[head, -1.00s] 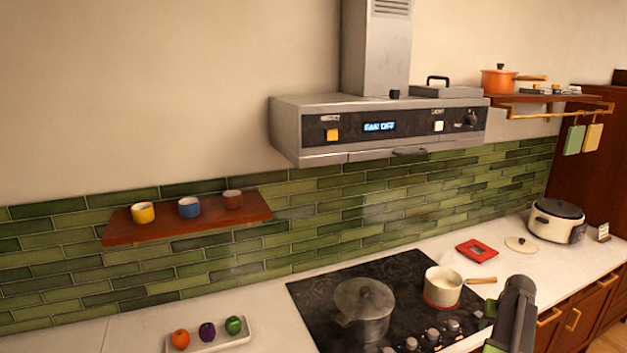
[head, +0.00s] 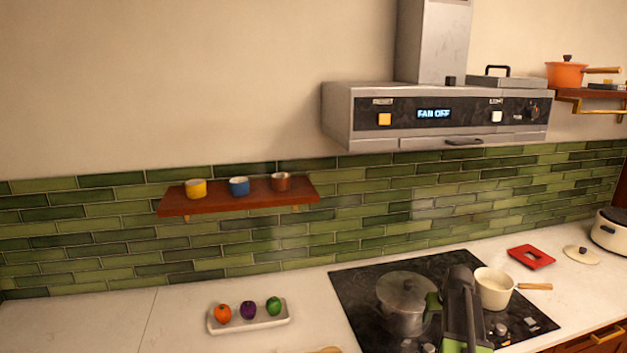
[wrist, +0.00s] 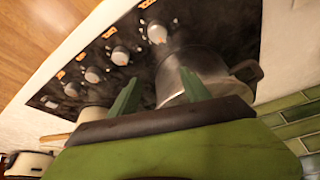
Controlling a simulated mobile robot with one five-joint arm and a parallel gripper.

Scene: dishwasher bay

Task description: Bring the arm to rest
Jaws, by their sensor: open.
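My gripper (wrist: 160,92) shows in the wrist view as two green fingers spread apart, with nothing between them. In the head view my dark and green arm stands in front of the black cooktop (head: 350,290), between the lidded steel pot and the cream saucepan. There the fingertips cannot be made out clearly. The steel pot (head: 402,300) sits on the cooktop and also shows beyond the fingers in the wrist view (wrist: 178,75). Whether the gripper touches it cannot be told.
The cream saucepan (head: 492,288) stands on the cooktop's right side. A white tray (head: 250,326) with toy-like vegetables lies on the counter at left. A wooden shelf (head: 240,207) holds three cups. The range hood (head: 360,135), reading FAN OFF, overhangs the cooktop. Counter at far left is bare.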

